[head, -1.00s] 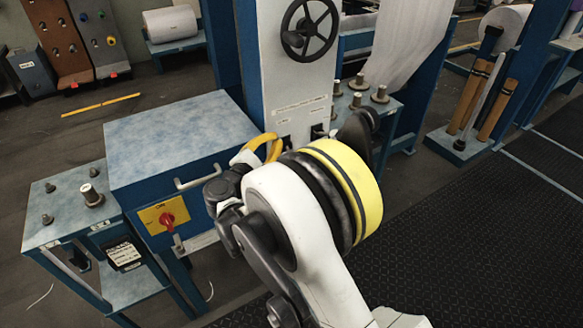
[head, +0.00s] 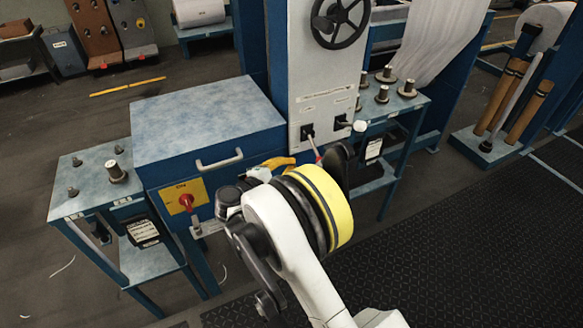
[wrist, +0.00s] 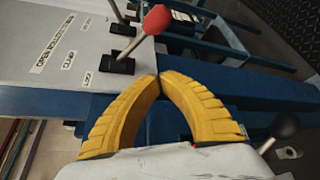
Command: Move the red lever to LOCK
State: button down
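The red lever has a red ball knob (wrist: 157,19) on a pale rod rising from a black slotted base (wrist: 116,64) on the grey panel. In the head view its rod (head: 315,149) slants down from the panel, and its knob is hidden behind my arm. My gripper (wrist: 159,76) has yellow ribbed fingers with tips meeting, nothing seen between them. In the wrist view they are below the knob, apart from the lever. The gripper also shows in the head view (head: 279,163), partly hidden by the wrist. Small printed labels (wrist: 87,78) lie beside the base; LOCK is not clearly readable.
A second lever with a white knob (head: 359,126) stands right of the red one. A blue cabinet (head: 205,120) with a handle and a red rotary switch (head: 186,201) is to the left. A dark ball knob (wrist: 286,125) is near my right finger. Dark floor at right is open.

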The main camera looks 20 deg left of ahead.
jog(key=b+x, duration=0.2)
jog(key=x, duration=0.5)
jog(key=shift+s+d+r+b, duration=0.15)
jog(key=shift+s+d+r, duration=0.2)
jog(key=shift+d, duration=0.2)
jog(key=shift+s+d+r+b, duration=0.2)
jog(key=shift+s+d, duration=0.1)
jog(key=shift+d, duration=0.25)
jog(key=shift+s+d+r+b, duration=0.15)
jog(key=shift+s+d+r, duration=0.2)
jog(key=shift+d, duration=0.15)
jog(key=shift+s+d+r+n+g+p, duration=0.2)
jog(key=shift+r+n+g+p, duration=0.1)
jog(key=shift+n+g+p, duration=0.15)
jog(key=r+n, duration=0.1)
jog(key=g+p, duration=0.1)
jog(key=d+r+n+h, duration=0.1)
jog(key=shift+s+r+n+g+p, duration=0.3)
jog(key=shift+s+n+g+p, duration=0.05)
jog(key=shift+s, duration=0.05)
notch_tip(320, 180, up, 4)
jog(key=n+g+h+p, duration=0.2)
jog(key=n+g, duration=0.1)
send_over(318, 154)
jog(key=s, duration=0.2)
jog(key=shift+a+r, duration=0.15)
jog(key=shift+a, duration=0.05)
jog(key=shift+w+r, duration=0.1)
